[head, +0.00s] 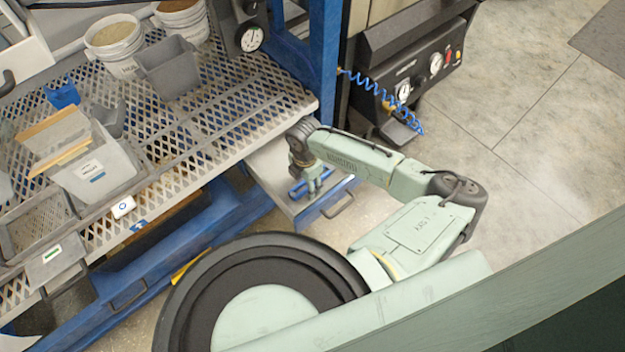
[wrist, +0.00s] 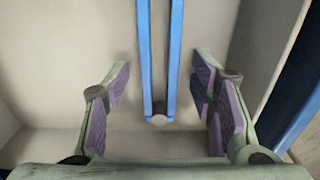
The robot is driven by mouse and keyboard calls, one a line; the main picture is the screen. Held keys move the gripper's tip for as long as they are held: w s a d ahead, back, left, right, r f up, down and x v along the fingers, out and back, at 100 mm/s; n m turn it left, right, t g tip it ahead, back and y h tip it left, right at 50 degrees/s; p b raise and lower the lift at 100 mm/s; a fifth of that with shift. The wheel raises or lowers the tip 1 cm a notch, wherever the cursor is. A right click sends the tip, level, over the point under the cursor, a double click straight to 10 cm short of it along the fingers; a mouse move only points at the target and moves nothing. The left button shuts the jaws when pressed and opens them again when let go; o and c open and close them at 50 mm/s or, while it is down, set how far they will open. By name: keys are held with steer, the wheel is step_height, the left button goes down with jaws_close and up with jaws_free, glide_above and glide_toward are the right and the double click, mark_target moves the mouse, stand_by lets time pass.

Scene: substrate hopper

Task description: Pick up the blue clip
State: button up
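The blue clip (wrist: 147,60) lies in the open drawer (wrist: 60,60) in the wrist view. It has two long, narrow parallel blue arms joined by a dark band and a grey round end at the near side; its far end is cut off by the frame. My gripper (wrist: 162,78) is open, with its purple-padded fingers on either side of the clip and a visible gap on both sides. In the head view my gripper (head: 311,182) reaches down into the drawer (head: 268,168), and part of the blue clip (head: 297,191) shows beside the fingers.
The drawer sits under a perforated metal bench (head: 215,120). Its walls are close to the gripper. A blue post (head: 322,60) rises behind the bench corner. White buckets (head: 115,45) and a grey bin (head: 168,67) stand on the bench. A gauge cabinet (head: 415,70) is behind the arm.

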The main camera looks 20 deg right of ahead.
steer(key=c, duration=1.1)
steer(key=shift+c, duration=0.2)
